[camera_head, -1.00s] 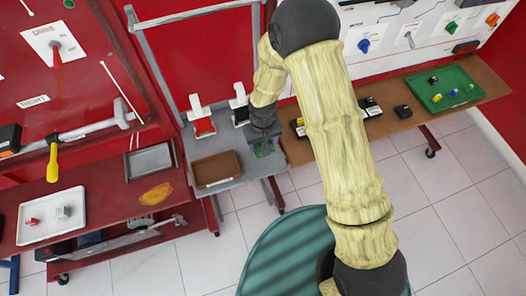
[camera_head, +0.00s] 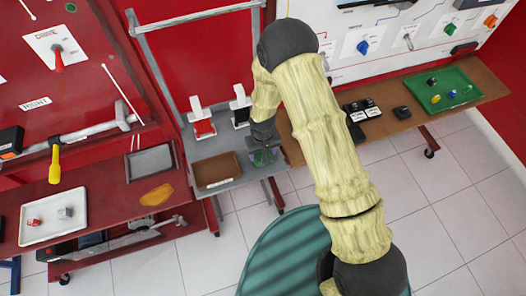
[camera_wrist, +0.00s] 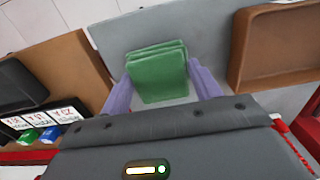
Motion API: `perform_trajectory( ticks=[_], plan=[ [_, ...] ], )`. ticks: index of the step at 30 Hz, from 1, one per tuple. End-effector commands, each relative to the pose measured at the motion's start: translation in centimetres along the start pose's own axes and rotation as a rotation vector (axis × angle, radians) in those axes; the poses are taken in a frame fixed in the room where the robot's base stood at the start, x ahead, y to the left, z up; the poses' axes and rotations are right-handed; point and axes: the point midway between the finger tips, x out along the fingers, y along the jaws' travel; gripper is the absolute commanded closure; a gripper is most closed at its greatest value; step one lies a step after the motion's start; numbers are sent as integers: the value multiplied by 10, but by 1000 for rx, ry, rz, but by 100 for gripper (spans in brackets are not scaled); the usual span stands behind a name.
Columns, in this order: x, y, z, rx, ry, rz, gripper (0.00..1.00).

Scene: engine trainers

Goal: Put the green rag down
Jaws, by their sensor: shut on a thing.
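The green rag (camera_wrist: 158,72) is a folded, layered square between the two purple fingers of my gripper (camera_wrist: 162,88) in the wrist view. My gripper is shut on it. I cannot tell whether the rag touches the shelf.
A brown tray (camera_head: 217,170) sits on the shelf left of the rag. Red (camera_head: 201,124) and black (camera_head: 240,110) stands are behind. A brown bench (camera_head: 400,122) with black switch boxes (camera_head: 362,110) adjoins on the right. Bare grey shelf surrounds the rag.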

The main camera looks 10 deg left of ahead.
Motion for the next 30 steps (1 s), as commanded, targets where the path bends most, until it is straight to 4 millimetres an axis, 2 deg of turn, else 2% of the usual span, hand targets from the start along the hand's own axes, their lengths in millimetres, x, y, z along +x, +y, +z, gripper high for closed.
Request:
perform_trajectory(
  ticks=[7, 8, 11, 23, 30],
  plan=[
    [4, 0, 0, 1, -1, 0, 62],
    [3, 0, 0, 1, -1, 0, 33],
    [3, 0, 0, 1, -1, 0, 16],
    [-2, 0, 0, 1, 0, 0, 16],
    [-28, 0, 0, 2, 2, -1, 16]
  ],
)
